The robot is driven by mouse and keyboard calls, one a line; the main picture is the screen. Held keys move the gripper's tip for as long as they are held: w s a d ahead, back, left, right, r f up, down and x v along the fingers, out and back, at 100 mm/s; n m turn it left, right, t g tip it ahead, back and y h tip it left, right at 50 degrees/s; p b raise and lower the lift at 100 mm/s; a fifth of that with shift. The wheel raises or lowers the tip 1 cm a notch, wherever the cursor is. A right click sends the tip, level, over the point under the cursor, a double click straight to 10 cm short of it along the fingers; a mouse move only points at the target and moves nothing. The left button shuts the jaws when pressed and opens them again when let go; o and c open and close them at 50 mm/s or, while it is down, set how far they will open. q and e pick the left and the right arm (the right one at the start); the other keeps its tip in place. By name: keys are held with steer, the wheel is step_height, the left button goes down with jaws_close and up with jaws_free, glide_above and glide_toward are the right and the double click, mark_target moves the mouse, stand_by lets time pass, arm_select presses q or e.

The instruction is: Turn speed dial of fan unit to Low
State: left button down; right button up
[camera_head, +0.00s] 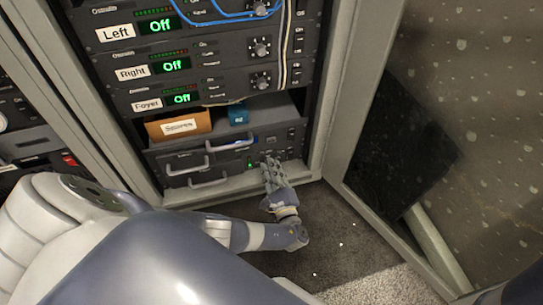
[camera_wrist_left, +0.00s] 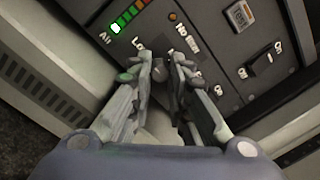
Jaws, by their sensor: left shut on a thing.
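The fan unit (camera_head: 209,165) is the lowest unit in the rack in the head view. Its panel (camera_wrist_left: 215,60) fills the upper part of the left wrist view, with a lit green-to-red bar marked "Air" and a label that starts "Lo". My left gripper (camera_head: 270,163) is at the right end of the unit's front. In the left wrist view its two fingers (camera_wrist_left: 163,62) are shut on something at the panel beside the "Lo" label. The dial itself is hidden between the fingers, so its pointer cannot be read. My right gripper is not in view.
Above the unit is a shelf with a cardboard box (camera_head: 178,126) and a blue box (camera_head: 238,115). The rack's right post (camera_head: 330,90) stands close to my gripper.

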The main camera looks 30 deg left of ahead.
arm_select(q)
steer(key=shift+a, duration=0.1)
steer(key=c, duration=1.8)
jaws_free()
